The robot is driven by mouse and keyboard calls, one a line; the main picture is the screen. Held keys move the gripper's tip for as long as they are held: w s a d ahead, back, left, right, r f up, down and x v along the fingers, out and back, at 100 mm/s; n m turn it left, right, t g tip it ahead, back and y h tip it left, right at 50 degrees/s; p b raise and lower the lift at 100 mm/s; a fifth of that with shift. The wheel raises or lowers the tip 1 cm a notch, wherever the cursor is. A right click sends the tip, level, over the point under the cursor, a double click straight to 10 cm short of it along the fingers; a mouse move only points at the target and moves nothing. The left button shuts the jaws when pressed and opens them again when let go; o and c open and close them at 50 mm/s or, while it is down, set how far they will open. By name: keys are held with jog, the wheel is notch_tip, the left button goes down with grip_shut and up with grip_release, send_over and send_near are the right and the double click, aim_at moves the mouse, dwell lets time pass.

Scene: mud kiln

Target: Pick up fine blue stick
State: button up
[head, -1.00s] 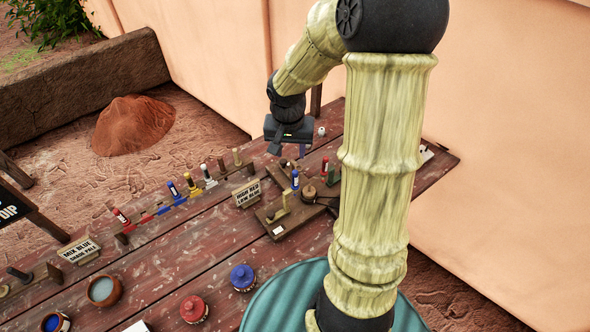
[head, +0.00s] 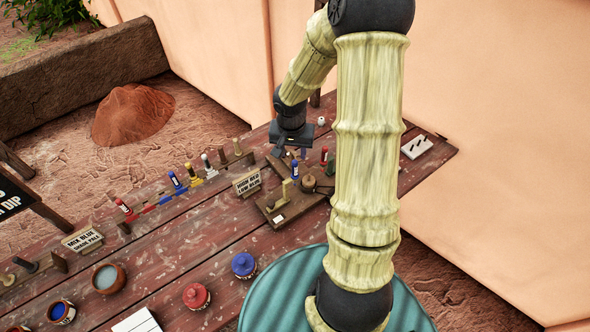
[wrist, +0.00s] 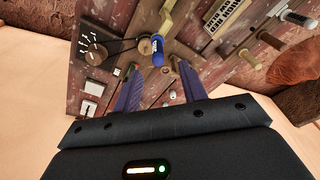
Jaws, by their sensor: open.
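A blue stick with a white label (wrist: 158,48) shows in the wrist view, ahead of and between my two fingers. It also shows in the head view (head: 295,170), standing at the wooden fixture just below my gripper. My gripper (head: 290,154) is open and empty above that fixture; its fingers frame the stick in the wrist view (wrist: 160,78). I see no contact with the stick. Another blue stick (head: 175,180) stands in the row at the left. I cannot tell from the labels which one is fine.
A red stick (head: 324,155) stands close to the right of my gripper. A wooden block with a round knob (head: 309,184) and a "HIGH RED" sign (head: 247,183) are near. A blue-lidded jar (head: 244,265) and a red-lidded jar (head: 196,296) stand at the table's front. The wall bounds the right.

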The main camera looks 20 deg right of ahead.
aim_at(295, 167)
jog(key=f, duration=0.4)
jog(key=shift+w+d+f, duration=0.15)
jog(key=shift+w+f, duration=0.15)
jog(key=shift+w+d+f+p, duration=0.15)
jog(key=shift+d+f+p, duration=0.05)
jog(key=shift+f, duration=1.1)
jog(key=shift+w+d+f+p, duration=0.1)
jog(key=shift+d+f+p, duration=0.1)
jog(key=shift+f, duration=1.05)
grip_shut()
jog(key=shift+r, duration=0.1)
